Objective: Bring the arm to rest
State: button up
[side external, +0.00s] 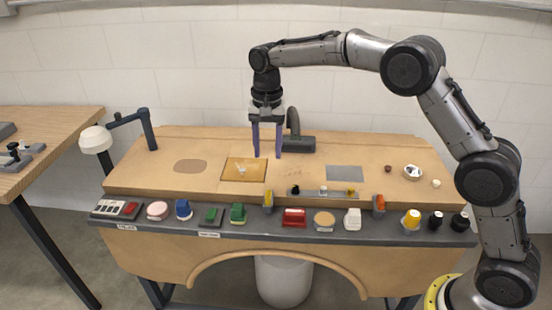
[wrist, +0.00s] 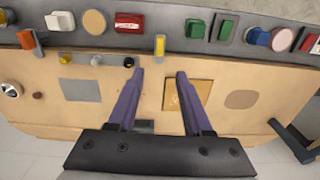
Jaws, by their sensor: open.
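My gripper (side external: 267,155) hangs above the back middle of the wooden workbench (side external: 140,178), pointing down. Its two purple fingers are apart, with nothing between them. In the wrist view my gripper (wrist: 158,75) also shows open and empty over the bench.
A dark rail (side external: 260,222) along the front edge holds several small coloured items. A grey square (side external: 345,173) and a small round bowl (side external: 412,172) lie to the right. A lamp with a white head (side external: 95,138) stands at the left. A dark fixture (side external: 290,143) stands behind the fingers.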

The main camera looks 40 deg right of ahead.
jog(key=s+d+r+t, duration=0.2)
jog(key=s+r, duration=0.3)
jog(key=r, duration=0.3)
jog(key=s+d+r+t, duration=0.1)
jog(key=s+d+r, duration=0.1)
jog(key=s+r, duration=0.35)
jog(key=s+d+r+n+t, duration=0.1)
jog(key=s+r, duration=0.1)
jog(key=s, duration=0.4)
jog(key=s+d+r+n+t, duration=0.1)
jog(key=s+r, duration=0.2)
jog(key=s, duration=0.3)
jog(key=s+d+f+n, duration=0.1)
jog(key=s+f+n, duration=0.6)
jog(key=s+f, duration=0.4)
jog(key=shift+s+f+t, duration=0.25)
jog(key=shift+s+t, duration=0.05)
jog(key=shift+s, duration=1.2)
